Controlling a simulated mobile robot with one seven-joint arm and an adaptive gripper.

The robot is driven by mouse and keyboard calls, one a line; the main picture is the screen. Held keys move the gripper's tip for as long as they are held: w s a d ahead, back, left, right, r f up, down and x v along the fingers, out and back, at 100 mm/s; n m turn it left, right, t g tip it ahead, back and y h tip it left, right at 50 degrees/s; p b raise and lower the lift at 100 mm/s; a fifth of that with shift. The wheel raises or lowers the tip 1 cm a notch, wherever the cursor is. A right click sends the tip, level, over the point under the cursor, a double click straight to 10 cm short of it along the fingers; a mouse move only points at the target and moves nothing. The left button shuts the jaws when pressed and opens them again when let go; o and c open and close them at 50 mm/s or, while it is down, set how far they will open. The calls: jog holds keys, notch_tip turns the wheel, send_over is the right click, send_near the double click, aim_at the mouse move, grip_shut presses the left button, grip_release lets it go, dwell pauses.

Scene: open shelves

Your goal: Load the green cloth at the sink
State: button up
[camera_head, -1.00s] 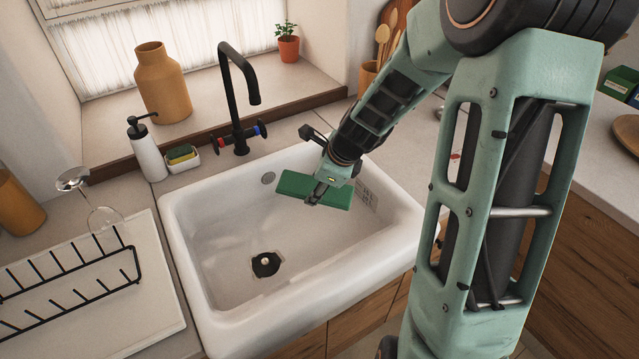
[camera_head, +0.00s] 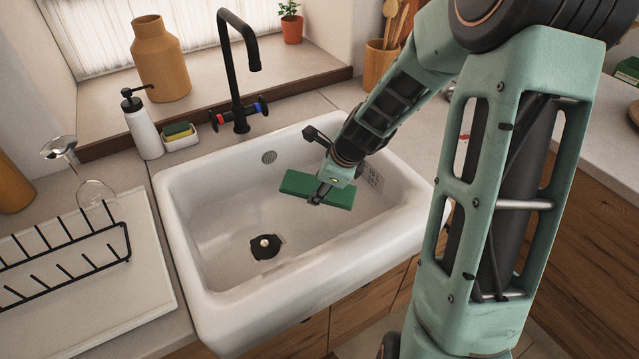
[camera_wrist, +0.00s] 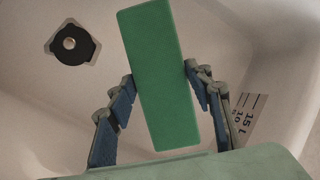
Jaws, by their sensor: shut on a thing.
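The green cloth (camera_head: 300,184) is a flat, stiff-looking rectangular block. My gripper (camera_head: 318,196) is shut on it near its middle and holds it over the right part of the white sink (camera_head: 215,270). In the wrist view the green cloth (camera_wrist: 158,75) lies between the two blue-padded fingers, with my gripper (camera_wrist: 160,90) touching both long sides. The sink basin shows below it, with the dark drain (camera_head: 266,246) to the lower left; the drain (camera_wrist: 72,44) also shows at upper left in the wrist view. The cloth appears above the basin floor.
A black faucet (camera_head: 236,75) stands behind the sink. A soap dispenser (camera_head: 142,125) and a sponge holder (camera_head: 180,137) stand at back left. A black dish rack (camera_head: 60,255) and a wine glass (camera_head: 92,190) are left of the sink. The basin is otherwise empty.

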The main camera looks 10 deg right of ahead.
jog(key=shift+f+b, duration=2.55)
jog(key=shift+f, duration=0.7)
jog(key=shift+r, duration=0.15)
notch_tip(320, 180, up, 12)
jog(key=p, duration=1)
jog(key=shift+r+p, duration=0.1)
jog(key=shift+p, duration=0.25)
notch_tip(320, 180, up, 4)
jog(key=p, duration=0.3)
dwell(0.5)
